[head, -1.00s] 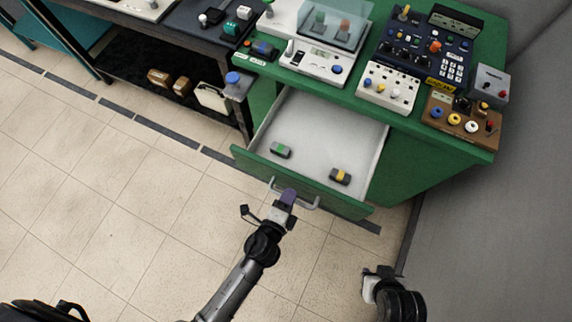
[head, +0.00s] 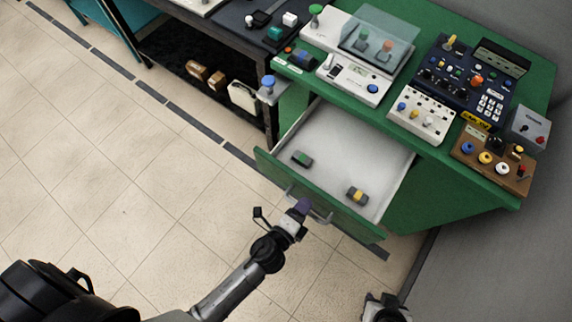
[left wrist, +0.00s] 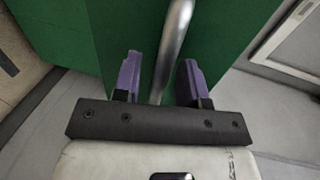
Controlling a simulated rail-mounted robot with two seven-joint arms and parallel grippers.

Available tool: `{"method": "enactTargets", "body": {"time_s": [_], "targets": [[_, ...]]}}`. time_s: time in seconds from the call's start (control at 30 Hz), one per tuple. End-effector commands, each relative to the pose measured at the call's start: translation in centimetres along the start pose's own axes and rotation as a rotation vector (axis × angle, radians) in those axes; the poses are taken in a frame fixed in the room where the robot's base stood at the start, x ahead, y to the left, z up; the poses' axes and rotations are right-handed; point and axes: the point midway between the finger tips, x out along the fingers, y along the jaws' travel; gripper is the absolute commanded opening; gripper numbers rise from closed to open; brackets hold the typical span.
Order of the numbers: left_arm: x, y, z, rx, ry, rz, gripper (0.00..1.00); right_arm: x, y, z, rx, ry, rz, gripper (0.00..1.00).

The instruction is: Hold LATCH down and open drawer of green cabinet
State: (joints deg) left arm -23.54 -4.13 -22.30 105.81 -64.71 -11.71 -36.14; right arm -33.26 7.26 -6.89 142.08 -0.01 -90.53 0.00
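The green cabinet (head: 450,200) stands at the right with its drawer (head: 340,140) pulled well open. The drawer's metal handle (head: 322,219) is on its green front and shows in the left wrist view (left wrist: 175,40). My left gripper (head: 301,205) is at this handle. Its two purple fingers (left wrist: 159,78) are apart, with the handle bar between them and a visible gap. My right gripper (head: 385,303) is low in the head view, away from the cabinet; its fingers cannot be made out. No LATCH label is readable among the controls on the cabinet top.
A green-marked block (head: 302,159) and a yellow-marked block (head: 357,195) lie in the drawer. Control panels (head: 465,80) crowd the cabinet top. A dark workbench (head: 225,30) stands to the left, and a grey wall (head: 500,270) to the right. The tiled floor in front is clear.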

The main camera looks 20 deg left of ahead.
Motion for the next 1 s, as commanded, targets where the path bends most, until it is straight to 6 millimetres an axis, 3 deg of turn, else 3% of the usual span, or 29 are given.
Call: {"method": "enactTargets", "body": {"time_s": [0.27, 0.7, 1.0], "targets": [[-1.5, 0.1, 0.0, -0.002, -0.001, 0.003, 0.39, 0.0, -0.1, -0.1, 0.005, 0.002, -0.003, 0.39], [-9.5, 0.3, 0.0, -0.003, -0.002, 0.003, 0.39, 0.8, -0.3, 0.1, 0.01, 0.003, -0.007, 0.39], [-12.8, 0.1, 0.0, -0.001, 0.0, 0.001, 0.39, 1.5, -0.3, 0.4, 0.008, 0.003, -0.006, 0.39]]}}
